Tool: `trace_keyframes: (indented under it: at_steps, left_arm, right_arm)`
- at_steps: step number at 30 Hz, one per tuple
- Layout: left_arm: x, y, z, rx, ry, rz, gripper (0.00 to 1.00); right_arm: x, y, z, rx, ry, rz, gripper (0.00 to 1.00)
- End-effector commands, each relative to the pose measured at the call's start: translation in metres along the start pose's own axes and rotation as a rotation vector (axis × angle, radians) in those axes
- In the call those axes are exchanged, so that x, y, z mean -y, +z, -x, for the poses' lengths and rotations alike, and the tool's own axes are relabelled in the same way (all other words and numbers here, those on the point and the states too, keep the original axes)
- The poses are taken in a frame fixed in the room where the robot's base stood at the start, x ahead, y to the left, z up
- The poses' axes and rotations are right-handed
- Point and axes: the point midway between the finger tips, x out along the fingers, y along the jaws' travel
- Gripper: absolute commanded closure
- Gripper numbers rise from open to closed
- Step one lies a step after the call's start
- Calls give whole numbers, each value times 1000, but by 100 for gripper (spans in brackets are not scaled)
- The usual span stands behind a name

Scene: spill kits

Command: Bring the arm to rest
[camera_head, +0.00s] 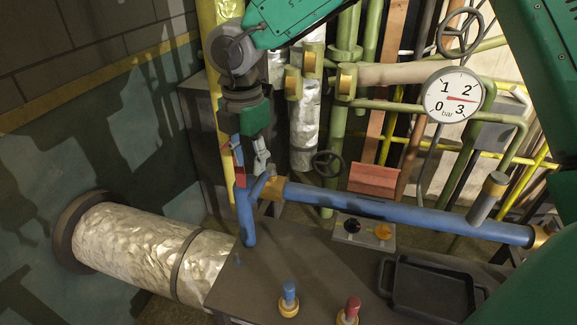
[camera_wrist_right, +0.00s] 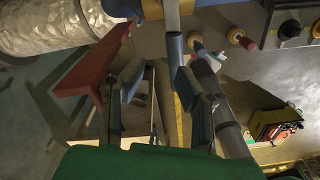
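My right gripper (camera_head: 250,172) hangs at the left of the head view, pointing down above the upright end of a blue pipe (camera_head: 246,215). In the right wrist view its two fingers (camera_wrist_right: 160,75) stand apart, and I see nothing held between them. A red bar (camera_wrist_right: 92,78) lies to the left of the fingers there; a small red part (camera_head: 237,153) shows beside the gripper in the head view. I cannot tell whether the fingers touch the pipe or the red part. My left gripper is in neither view.
A dark bench carries a blue peg (camera_head: 289,298), a red peg (camera_head: 349,311), a button box (camera_head: 364,231) and a black tray (camera_head: 432,287). A foil-wrapped pipe (camera_head: 140,248) runs at left. A gauge (camera_head: 453,95) and upright pipes stand behind. A yellow-black case (camera_wrist_right: 275,125) sits at right.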

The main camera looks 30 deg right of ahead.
Motion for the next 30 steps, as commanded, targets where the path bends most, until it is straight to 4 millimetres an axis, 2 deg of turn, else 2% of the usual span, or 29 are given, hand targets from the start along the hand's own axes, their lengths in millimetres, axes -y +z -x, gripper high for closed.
trace_keyframes:
  at_steps: [1, 6, 30]
  left_arm:
    - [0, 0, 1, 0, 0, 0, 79]
    - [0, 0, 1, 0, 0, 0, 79]
    - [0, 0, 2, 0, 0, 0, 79]
  right_arm:
    - [-10, 0, 15, -5, 38, -2, 59]
    - [-10, -2, 23, -3, 32, -2, 59]
    - [-6, -2, 22, 0, 19, -1, 59]
